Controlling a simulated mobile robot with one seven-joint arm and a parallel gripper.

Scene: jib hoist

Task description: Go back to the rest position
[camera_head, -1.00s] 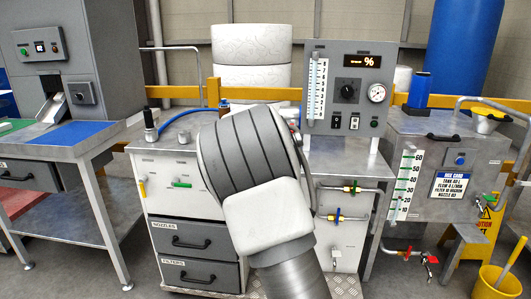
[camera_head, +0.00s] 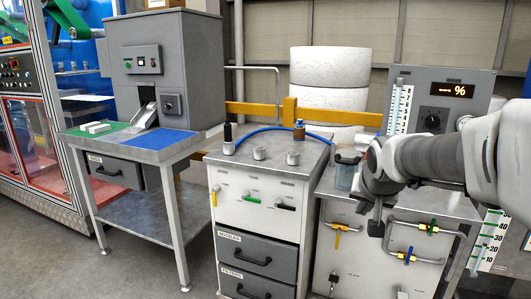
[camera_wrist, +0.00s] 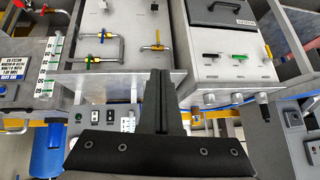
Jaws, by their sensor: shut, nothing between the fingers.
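My gripper (camera_head: 376,229) is at the right in the head view, at the end of my arm, which reaches in from the right edge. It hangs in front of the metal cabinet (camera_head: 350,255) with the coloured valves, apart from it. In the wrist view my gripper (camera_wrist: 155,75) shows with its dark fingers together and nothing between them. The wrist picture shows the benches upside down. My arm covers part of the gauge panel (camera_head: 463,82) in the head view.
A drawer unit (camera_head: 255,225) with knobs and a blue hose stands at the centre. A clear jar (camera_head: 347,172) is close behind my wrist. Pipes with a green valve (camera_head: 433,227) run close to my gripper. A bench with a blue mat (camera_head: 158,139) is at left; floor is free in front.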

